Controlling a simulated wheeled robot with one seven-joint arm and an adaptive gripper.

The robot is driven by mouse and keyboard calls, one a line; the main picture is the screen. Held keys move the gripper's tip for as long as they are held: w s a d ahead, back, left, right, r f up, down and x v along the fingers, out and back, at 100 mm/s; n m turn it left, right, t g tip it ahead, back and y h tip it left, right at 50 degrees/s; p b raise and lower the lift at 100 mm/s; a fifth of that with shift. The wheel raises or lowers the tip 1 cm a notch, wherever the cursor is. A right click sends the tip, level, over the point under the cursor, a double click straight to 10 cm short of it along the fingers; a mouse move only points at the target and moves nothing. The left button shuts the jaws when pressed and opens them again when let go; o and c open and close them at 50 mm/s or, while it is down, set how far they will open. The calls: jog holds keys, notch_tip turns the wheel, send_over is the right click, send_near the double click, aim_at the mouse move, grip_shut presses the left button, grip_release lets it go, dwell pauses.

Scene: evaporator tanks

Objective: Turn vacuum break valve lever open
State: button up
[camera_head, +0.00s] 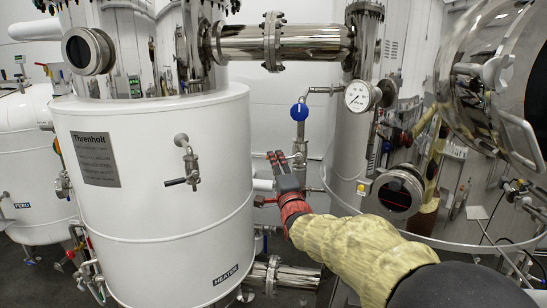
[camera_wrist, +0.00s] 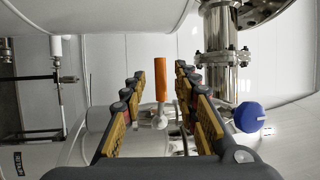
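An orange lever (camera_wrist: 161,80) shows in the wrist view, on a pale metal valve body (camera_wrist: 158,119). I take it to be the vacuum break valve lever. My gripper (camera_wrist: 161,73) is open, with one finger on each side of the lever and a visible gap on both sides. I cannot tell how far the lever reaches between the fingers in depth. In the head view my gripper (camera_head: 274,156) is beside the vertical pipe (camera_head: 300,142) right of the white tank. There the lever cannot be made out and seems hidden by my gripper.
A blue knob (camera_head: 299,112) and a gauge (camera_head: 357,97) sit above my gripper; the knob also shows in the wrist view (camera_wrist: 249,117). The white heater tank (camera_head: 150,235) stands close on the left. A steel vessel (camera_head: 345,175) stands on the right.

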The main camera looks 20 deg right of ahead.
jog(key=shift+x, duration=1.8)
jog(key=c, duration=0.8)
